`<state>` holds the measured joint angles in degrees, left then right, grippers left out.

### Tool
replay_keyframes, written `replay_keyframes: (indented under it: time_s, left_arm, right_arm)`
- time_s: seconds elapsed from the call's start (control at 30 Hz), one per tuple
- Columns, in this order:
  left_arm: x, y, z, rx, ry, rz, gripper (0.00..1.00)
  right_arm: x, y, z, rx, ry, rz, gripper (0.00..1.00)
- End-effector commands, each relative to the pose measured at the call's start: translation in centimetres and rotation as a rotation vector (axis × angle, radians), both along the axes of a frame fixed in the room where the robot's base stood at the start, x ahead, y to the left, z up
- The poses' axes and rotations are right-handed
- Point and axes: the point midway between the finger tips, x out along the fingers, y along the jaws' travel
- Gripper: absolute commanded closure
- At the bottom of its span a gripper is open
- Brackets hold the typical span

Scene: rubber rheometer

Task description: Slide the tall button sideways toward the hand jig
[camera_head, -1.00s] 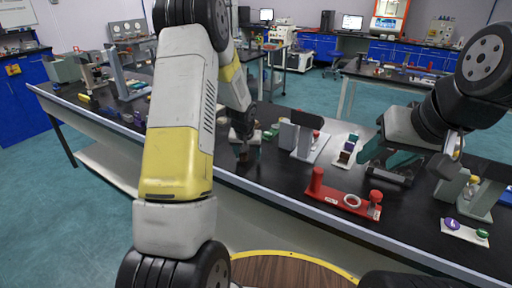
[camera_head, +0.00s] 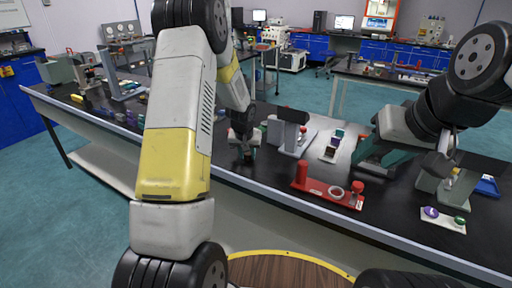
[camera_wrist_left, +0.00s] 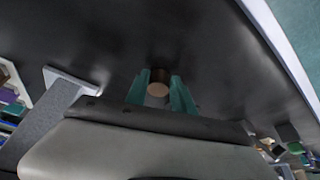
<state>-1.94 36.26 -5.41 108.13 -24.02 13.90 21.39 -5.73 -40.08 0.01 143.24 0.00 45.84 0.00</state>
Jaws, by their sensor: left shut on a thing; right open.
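The tall button is a brown cylinder with a lighter end face (camera_wrist_left: 158,89). In the left wrist view it stands between the teal fingertips of my left gripper (camera_wrist_left: 160,93), which is shut on it. In the head view my left gripper (camera_head: 247,153) is low at the black table, and the button is mostly hidden there. A grey stand with a dark cylinder on top (camera_head: 290,133) is just to the right, apart from it; I cannot tell if this is the hand jig.
A red base (camera_head: 322,190) with red posts and a white ring lies near the front edge. A pale plate with coloured pieces (camera_head: 331,148) is behind it. At right are a grey bracket (camera_head: 440,184) and a plate with purple and green buttons (camera_head: 443,220).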

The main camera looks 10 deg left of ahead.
Motion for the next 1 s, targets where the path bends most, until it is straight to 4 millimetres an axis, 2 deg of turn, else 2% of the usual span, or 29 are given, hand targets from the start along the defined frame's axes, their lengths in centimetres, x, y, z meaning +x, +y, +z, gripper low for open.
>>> replay_keyframes:
  time_s: [0.33,0.37,0.47,0.77,0.87,1.0]
  left_arm:
    - [0.1,0.1,0.0,0.000,0.000,0.000,1.00]
    - [0.1,0.1,0.0,0.000,0.000,0.000,0.65]
    - [0.1,0.1,0.0,0.000,0.000,0.000,0.45]
    - [0.1,0.1,0.1,0.000,-0.001,0.000,0.45]
    - [-0.1,0.1,0.8,0.000,-0.003,0.000,0.45]
    - [-1.0,0.0,2.8,0.000,-0.004,0.001,0.45]
  right_arm:
    - [0.0,0.0,0.0,0.000,0.000,0.000,0.54]
    - [0.0,0.0,0.0,0.000,0.000,0.000,0.54]
    - [0.0,0.0,0.0,0.000,0.000,0.000,0.54]
    - [0.0,0.0,0.0,0.000,0.000,0.000,0.54]
    - [0.0,0.0,0.0,0.000,0.000,0.000,0.54]
    - [0.0,0.0,0.0,0.000,0.000,0.000,0.54]
